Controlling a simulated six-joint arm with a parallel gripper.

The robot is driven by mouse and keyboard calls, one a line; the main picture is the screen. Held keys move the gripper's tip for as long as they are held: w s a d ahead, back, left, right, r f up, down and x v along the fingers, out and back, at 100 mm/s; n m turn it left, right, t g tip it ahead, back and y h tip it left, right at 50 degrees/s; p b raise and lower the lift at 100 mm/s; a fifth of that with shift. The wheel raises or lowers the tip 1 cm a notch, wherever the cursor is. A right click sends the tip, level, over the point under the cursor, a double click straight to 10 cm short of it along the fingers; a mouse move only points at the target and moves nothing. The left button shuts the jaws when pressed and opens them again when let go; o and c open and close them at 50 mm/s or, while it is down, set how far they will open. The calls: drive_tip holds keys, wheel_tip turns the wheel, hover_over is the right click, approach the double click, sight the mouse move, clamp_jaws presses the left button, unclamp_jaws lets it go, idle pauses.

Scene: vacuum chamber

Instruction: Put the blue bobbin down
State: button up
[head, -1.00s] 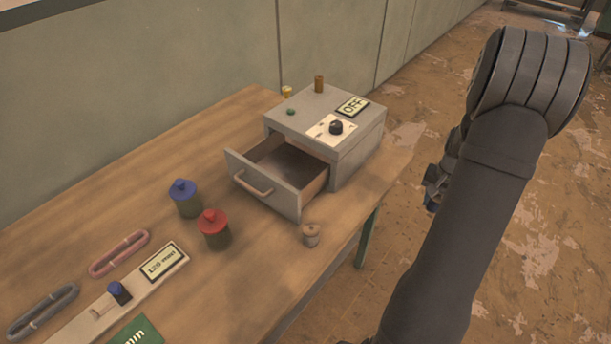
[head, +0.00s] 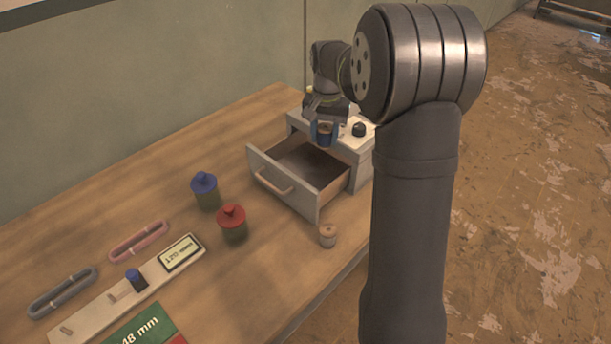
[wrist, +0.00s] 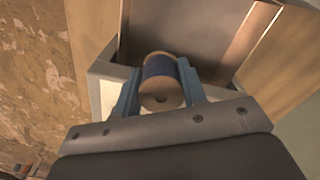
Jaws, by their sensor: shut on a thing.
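The blue bobbin (wrist: 160,82) has pale wooden ends and a dark blue winding. My gripper (head: 324,134) is shut on it, with one blue finger on each side. In the head view the blue bobbin (head: 324,128) shows small between the fingers, by the top front edge of the grey box (head: 361,146). In the wrist view the open drawer (wrist: 180,35) lies just beyond the bobbin. The bobbin appears held clear above the box; the exact gap cannot be told.
The pulled-out drawer (head: 283,182) looks empty where visible. A plain wooden bobbin (head: 327,236), a blue-topped jar (head: 205,190) and a red-topped jar (head: 232,222) stand on the table (head: 130,205). My arm hides much of the box top.

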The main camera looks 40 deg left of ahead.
wheel_tip(320, 180, down, 2)
drive_tip(key=s+a+f, duration=0.1)
drive_tip(key=s, duration=0.1)
hover_over(312, 181)
wheel_tip(312, 181, down, 5)
drive_tip(key=shift+f, duration=2.45)
drive_tip(key=shift+f, duration=0.1)
drive_tip(key=o, duration=1)
drive_tip(key=shift+c, duration=0.2)
wheel_tip(312, 181, up, 12)
